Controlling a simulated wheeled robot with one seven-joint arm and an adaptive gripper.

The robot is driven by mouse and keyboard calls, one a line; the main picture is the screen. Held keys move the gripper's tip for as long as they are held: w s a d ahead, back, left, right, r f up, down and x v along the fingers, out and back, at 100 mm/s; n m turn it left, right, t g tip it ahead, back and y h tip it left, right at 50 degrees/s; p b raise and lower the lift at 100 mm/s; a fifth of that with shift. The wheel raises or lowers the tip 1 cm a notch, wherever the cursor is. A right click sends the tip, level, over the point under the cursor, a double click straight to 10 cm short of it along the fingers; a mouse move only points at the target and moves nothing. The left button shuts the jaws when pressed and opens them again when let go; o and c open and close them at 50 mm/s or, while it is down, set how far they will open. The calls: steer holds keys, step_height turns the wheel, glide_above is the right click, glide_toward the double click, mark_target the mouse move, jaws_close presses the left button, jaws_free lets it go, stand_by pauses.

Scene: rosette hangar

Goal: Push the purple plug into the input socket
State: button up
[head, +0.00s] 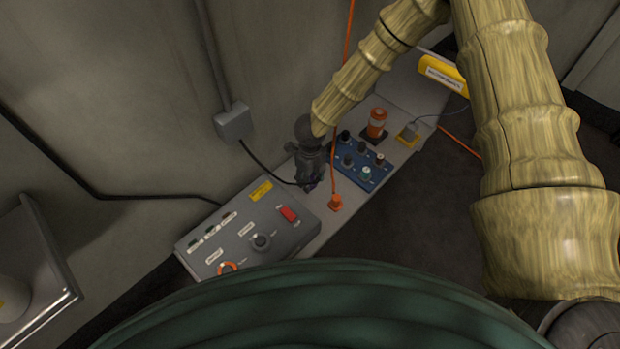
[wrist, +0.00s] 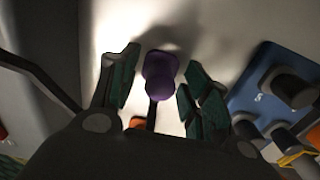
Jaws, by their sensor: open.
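The purple plug (wrist: 160,72) shows in the wrist view between the two green-padded fingers of my gripper (wrist: 159,78). The fingers stand apart, with a lit gap on each side of the plug. A dark stem or cable shows below the plug. In the head view my gripper (head: 310,178) is low over the bench, between the grey control box and the blue panel, and hides most of the plug. I cannot pick out the input socket for certain in either view.
A grey control box (head: 245,250) with dials and a red switch stands left of my gripper. A blue panel (head: 362,160) with several knobs is to the right, beside an orange canister (head: 376,122). An orange plug (head: 336,203) with an orange cable is close by. A dark cable (head: 262,165) hangs from a wall box.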

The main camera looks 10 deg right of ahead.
stand_by(0.4)
jaws_close()
steer(key=shift+r, duration=0.1)
steer(key=shift+r+p, duration=2.85)
steer(key=shift+p, duration=0.25)
steer(key=shift+a, duration=0.1)
